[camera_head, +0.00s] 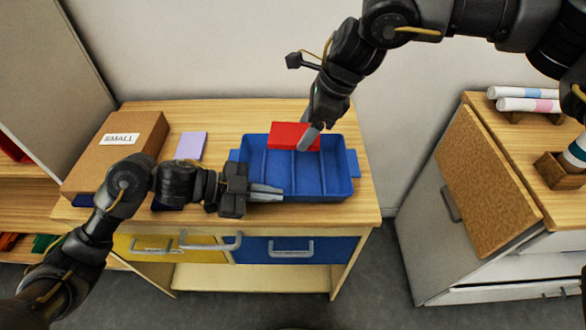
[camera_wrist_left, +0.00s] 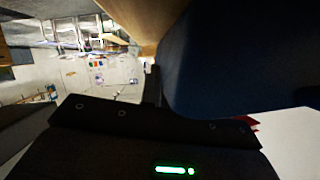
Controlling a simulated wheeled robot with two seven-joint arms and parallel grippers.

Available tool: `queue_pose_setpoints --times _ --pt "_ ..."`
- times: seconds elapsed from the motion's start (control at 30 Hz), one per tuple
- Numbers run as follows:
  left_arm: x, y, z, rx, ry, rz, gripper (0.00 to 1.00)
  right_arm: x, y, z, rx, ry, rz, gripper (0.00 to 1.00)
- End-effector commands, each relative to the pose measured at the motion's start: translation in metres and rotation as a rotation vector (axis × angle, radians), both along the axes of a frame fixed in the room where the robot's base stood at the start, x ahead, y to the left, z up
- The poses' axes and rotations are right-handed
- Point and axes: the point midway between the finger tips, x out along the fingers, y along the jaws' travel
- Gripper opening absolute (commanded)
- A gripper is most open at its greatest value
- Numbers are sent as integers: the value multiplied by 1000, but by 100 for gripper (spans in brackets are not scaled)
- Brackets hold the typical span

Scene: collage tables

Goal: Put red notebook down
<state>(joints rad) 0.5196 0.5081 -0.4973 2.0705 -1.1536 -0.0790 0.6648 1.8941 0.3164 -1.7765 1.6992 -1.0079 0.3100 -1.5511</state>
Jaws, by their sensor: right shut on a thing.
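The red notebook (camera_head: 287,133) is over the back part of the blue tray (camera_head: 352,164). My right gripper (camera_head: 308,138) comes from above and is shut on it. I cannot tell whether the notebook touches the tray's rim or hangs just above it. My left gripper (camera_head: 268,192) lies low at the front left of the tray, its fingers pointing right across the tray's front left corner. Its fingers look close together, but I cannot tell if they are shut. In the left wrist view, a dark blue surface fills the upper right and a small red patch (camera_wrist_left: 245,122) shows.
The tray has several compartments and stands on a wooden table (camera_head: 227,112). A cardboard box marked SMALL (camera_head: 120,145) and a lilac notebook (camera_head: 191,145) are on its left. Yellow and blue drawers (camera_head: 310,250) are below. A cabinet (camera_head: 490,180) with rolls stands right, across a gap.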

Motion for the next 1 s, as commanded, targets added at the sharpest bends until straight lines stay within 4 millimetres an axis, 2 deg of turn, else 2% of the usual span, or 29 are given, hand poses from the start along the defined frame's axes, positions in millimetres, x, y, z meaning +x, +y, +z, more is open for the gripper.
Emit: queue_pose_setpoints --times 0.17,0.37,0.7,0.9,1.0 --pt "0 0 0 0 0 0 0 1 4 1 -1 0 85 41" --pt "0 0 0 0 0 0 0 1 4 -4 -2 0 94 41" --pt "0 0 0 0 0 0 0 1 4 -57 -3 1 92 41" --pt "0 0 0 0 0 0 0 1 4 -64 -2 -1 92 41" --pt "0 0 0 0 0 0 0 1 3 -75 -4 1 90 41"
